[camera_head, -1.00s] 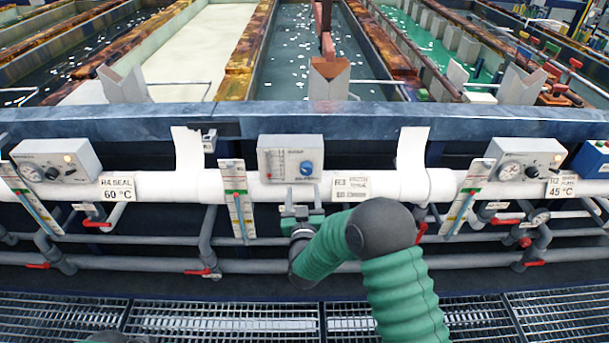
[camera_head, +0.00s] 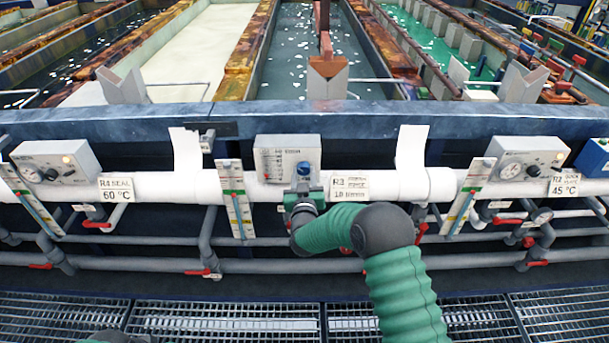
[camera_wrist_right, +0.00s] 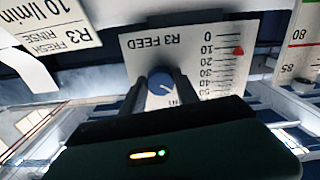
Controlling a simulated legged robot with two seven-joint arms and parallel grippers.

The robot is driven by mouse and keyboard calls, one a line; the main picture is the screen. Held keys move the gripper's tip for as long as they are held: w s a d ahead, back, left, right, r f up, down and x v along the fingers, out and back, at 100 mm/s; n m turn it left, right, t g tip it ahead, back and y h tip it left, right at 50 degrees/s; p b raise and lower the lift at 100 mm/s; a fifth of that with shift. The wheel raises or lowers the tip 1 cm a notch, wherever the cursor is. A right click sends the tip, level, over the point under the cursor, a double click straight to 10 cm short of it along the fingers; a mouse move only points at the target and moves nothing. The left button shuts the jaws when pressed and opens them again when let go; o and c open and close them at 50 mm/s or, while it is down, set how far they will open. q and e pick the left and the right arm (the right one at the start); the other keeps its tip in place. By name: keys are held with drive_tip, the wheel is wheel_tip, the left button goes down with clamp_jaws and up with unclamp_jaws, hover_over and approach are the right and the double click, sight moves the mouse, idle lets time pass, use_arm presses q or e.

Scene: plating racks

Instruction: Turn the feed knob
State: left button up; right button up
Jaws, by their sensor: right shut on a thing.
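The feed knob is a blue dial (camera_head: 303,169) on the grey control box (camera_head: 270,144) at the middle of the white pipe. In the right wrist view the knob (camera_wrist_right: 161,83) shows upside down, below the "R3 FEED" label (camera_wrist_right: 160,43) and beside a scale with a red marker (camera_wrist_right: 239,51). My right gripper (camera_head: 303,184) reaches up to the box from below, its two dark fingers (camera_wrist_right: 165,88) on either side of the knob and shut on it. The fingers and palm hide part of the knob. My left gripper does not show.
The R3 fresh rinse label (camera_head: 350,188) sits right of the box on the white pipe. A strip gauge (camera_head: 236,199) hangs to the left. Pipes with red valve handles (camera_head: 197,271) run below. A blue rail (camera_head: 380,122) edges the tanks above.

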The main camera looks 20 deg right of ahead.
clamp_jaws()
drive_tip(key=shift+a, duration=0.1)
drive_tip(key=shift+n, duration=1.8)
drive_tip(key=o, duration=0.9)
unclamp_jaws()
drive_tip(key=shift+s, duration=0.1)
